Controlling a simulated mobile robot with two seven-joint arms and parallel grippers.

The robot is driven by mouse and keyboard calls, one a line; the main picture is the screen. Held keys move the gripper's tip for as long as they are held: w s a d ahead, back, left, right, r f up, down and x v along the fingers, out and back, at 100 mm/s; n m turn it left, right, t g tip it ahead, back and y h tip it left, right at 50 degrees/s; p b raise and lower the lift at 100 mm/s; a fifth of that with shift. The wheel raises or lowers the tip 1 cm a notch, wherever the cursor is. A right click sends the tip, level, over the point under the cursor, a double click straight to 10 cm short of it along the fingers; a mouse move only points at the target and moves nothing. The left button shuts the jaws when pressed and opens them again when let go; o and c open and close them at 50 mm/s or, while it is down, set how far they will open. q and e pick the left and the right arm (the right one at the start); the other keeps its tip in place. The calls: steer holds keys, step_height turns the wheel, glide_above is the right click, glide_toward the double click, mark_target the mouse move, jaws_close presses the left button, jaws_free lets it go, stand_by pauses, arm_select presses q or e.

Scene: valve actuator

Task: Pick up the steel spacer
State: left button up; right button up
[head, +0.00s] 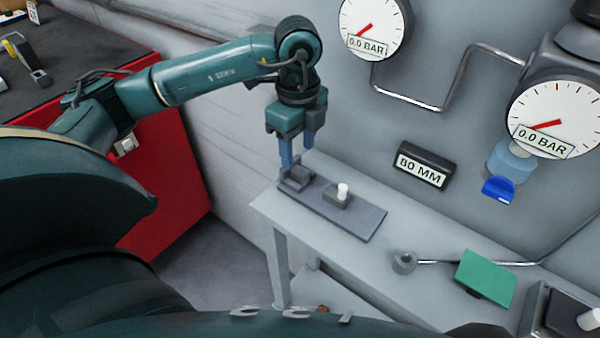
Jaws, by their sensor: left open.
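A short grey metal cylinder with a dark hole in its top, which looks like the steel spacer (404,262), stands on the light grey bench (345,245) near its front edge. My left gripper (297,158) points down at the bench's left end, with its blue fingers apart. It is just above or beside a small grey block (296,179) at the left end of a dark flat plate (355,217). I cannot tell whether the fingers touch that block. The gripper is well left of the cylinder. My right gripper is not in view.
A block with a white knob (343,191) sits on the plate. An "80 MM" display (424,165), two gauges (374,25) (556,114) and pipes are on the wall behind. A green panel (486,278) stands right of the cylinder. A red cabinet (165,190) is at left.

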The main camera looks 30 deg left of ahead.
mark_target(299, 170)
arm_select(q)
steer(key=shift+w+f+p, duration=0.15)
steer(key=shift+f+p, duration=0.45)
steer(key=shift+f, duration=2.05)
jaws_close()
